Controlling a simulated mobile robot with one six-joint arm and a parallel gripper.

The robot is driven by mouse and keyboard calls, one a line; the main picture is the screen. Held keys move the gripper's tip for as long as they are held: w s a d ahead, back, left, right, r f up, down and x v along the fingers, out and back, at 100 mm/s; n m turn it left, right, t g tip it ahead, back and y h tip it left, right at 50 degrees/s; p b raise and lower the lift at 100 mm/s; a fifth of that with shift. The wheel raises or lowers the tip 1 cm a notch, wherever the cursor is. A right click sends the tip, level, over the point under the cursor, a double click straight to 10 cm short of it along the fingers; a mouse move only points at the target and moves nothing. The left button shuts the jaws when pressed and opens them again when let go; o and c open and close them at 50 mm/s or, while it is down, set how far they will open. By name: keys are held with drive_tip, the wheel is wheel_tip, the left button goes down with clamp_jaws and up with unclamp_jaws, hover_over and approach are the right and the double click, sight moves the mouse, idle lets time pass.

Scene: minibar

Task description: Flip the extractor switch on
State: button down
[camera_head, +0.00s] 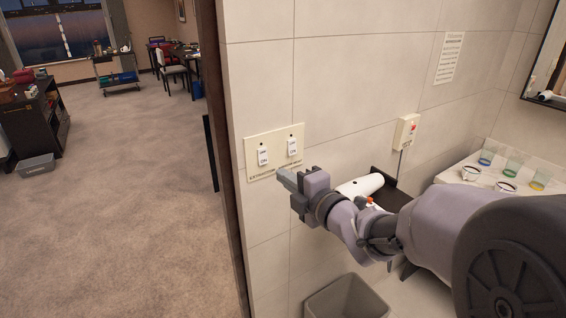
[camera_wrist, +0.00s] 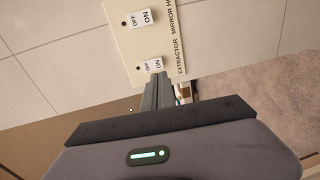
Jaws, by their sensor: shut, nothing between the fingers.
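A cream switch plate (camera_head: 252,146) is on the tiled wall and carries two white rockers marked OFF and ON. The wrist view shows the plate (camera_wrist: 118,44) turned sideways, with the words EXTRACTOR and MIRROR along one edge. The extractor switch (camera_head: 262,157) is the left rocker in the head view and the lower one (camera_wrist: 150,66) in the wrist view. The other rocker (camera_head: 292,147) is beside it. My gripper (camera_head: 281,177) is shut and empty, in front of the plate's lower edge. In the wrist view its tips (camera_wrist: 154,80) appear right beside the extractor switch; contact cannot be told.
A white hair dryer (camera_head: 360,186) and a small wall box (camera_head: 406,132) are to the right. A counter with cups and glasses (camera_head: 513,166) is further right. A bin (camera_head: 347,300) stands below. The wall's edge (camera_head: 225,150) and open carpet are at left.

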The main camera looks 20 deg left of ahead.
sight(264, 162)
drive_tip(key=x, duration=0.7)
drive_tip(key=shift+w, duration=0.15)
drive_tip(key=shift+b, duration=0.35)
